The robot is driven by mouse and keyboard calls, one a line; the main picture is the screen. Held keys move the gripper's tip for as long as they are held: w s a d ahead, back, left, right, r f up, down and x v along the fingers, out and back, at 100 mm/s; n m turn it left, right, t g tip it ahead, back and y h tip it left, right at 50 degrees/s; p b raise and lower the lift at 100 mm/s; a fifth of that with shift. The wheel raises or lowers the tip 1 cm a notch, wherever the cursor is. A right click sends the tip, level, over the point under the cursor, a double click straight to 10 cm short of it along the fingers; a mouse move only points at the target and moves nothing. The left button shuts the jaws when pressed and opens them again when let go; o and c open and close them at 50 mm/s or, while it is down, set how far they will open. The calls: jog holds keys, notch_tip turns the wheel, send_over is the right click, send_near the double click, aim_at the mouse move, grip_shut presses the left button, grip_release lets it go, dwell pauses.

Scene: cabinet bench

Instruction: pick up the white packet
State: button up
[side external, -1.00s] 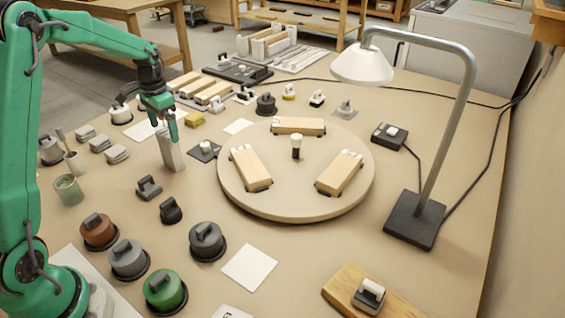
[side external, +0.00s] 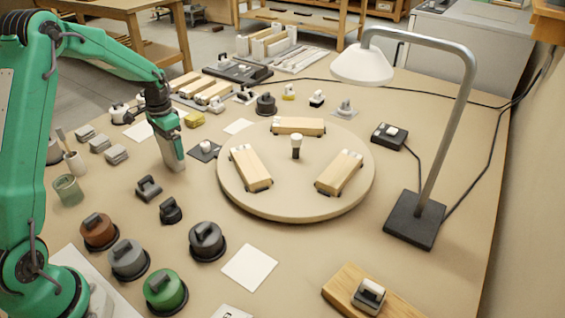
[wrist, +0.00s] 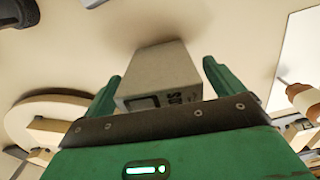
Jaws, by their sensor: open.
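The white packet (side external: 176,167) is a pale, upright box on the bench, left of the round turntable (side external: 230,200). In the side view my gripper (side external: 170,146) is lowered over it and hides most of it; only its lower part shows. In the wrist view the packet (wrist: 158,68) stands between the two green fingers of my gripper (wrist: 161,80), with a dark label and small print on its near end. The fingers are open, one on each side, with a gap visible at each side.
A small dark block with a grey top (side external: 205,150) stands close to the packet's right. A yellow block (side external: 194,119) lies behind it. Grey blocks (side external: 116,154) and a glass jar (side external: 68,189) are to the left. Bare bench lies in front of the packet.

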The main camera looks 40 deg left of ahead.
dwell(0.4)
jog(key=c, duration=1.1)
jog(key=shift+o, duration=0.2)
jog(key=shift+r, duration=0.15)
jog(key=shift+r, duration=0.6)
jog(key=r, duration=0.3)
jog(key=shift+d+r, duration=0.1)
jog(key=shift+d, duration=0.3)
jog(key=s+d+r, duration=0.1)
jog(key=d+r, duration=0.5)
jog(key=d, duration=0.4)
jog(key=shift+s+d+r, duration=0.15)
jog(key=shift+d, duration=0.25)
